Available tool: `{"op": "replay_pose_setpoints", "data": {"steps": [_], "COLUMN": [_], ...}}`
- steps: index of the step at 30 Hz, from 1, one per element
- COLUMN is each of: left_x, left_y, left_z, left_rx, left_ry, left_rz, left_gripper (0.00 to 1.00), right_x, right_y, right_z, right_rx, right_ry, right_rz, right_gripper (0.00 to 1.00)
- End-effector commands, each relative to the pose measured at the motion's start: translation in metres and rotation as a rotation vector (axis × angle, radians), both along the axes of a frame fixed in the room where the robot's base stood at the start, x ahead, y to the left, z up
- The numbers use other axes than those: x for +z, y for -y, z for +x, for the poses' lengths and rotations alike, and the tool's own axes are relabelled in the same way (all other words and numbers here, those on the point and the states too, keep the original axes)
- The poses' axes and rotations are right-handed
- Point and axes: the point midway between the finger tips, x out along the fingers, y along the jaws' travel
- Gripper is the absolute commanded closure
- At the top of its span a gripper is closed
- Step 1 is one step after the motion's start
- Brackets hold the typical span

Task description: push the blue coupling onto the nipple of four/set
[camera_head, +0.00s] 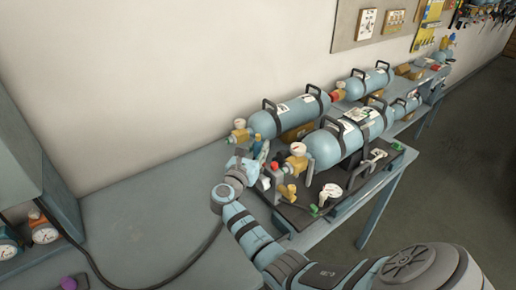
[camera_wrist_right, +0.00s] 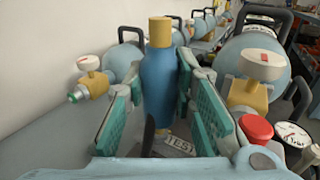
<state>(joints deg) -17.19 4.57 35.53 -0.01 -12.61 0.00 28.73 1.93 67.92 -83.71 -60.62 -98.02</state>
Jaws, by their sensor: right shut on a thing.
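My right gripper (camera_head: 262,166) is at the near end of the set with two cylinders on the bench. In the wrist view its green-padded fingers (camera_wrist_right: 160,95) are shut on the blue coupling (camera_wrist_right: 160,80), which stands upright with a tan cap end on top. In the head view the coupling (camera_head: 260,150) is small and partly hidden by the gripper. A brass valve (camera_wrist_right: 92,82) with a white gauge and a silver, green-ringed nipple (camera_wrist_right: 77,95) is left of the coupling, apart from it. I cannot tell which set is four/set. My left gripper is not in view.
A second brass valve (camera_wrist_right: 248,92) with a white gauge and a red knob (camera_wrist_right: 255,128) stand close to the right finger. Blue cylinders (camera_head: 338,142) with black handles lie along the bench. A cabinet (camera_head: 22,150) stands at far left.

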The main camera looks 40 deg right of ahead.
Motion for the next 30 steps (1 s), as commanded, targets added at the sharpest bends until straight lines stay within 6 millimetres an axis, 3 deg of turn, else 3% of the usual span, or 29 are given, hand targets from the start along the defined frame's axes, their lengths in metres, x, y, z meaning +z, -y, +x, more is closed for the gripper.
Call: {"op": "replay_pose_setpoints", "data": {"steps": [15,16,20,30], "left_x": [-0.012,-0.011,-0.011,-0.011], "left_y": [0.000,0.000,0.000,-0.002], "left_z": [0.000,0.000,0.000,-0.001], "left_rx": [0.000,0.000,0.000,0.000], "left_ry": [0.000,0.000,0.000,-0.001], "left_rz": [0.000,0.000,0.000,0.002], "left_gripper": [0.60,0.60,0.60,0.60], "right_x": [-0.014,-0.014,-0.014,-0.017], "right_y": [0.000,0.000,0.000,-0.002], "right_z": [0.000,0.000,0.000,-0.002], "right_rx": [0.000,0.000,0.000,-0.001], "right_ry": [0.000,0.000,-0.001,-0.005], "right_rz": [0.000,0.000,0.002,0.005], "right_gripper": [1.00,0.73,0.53,0.53]}}
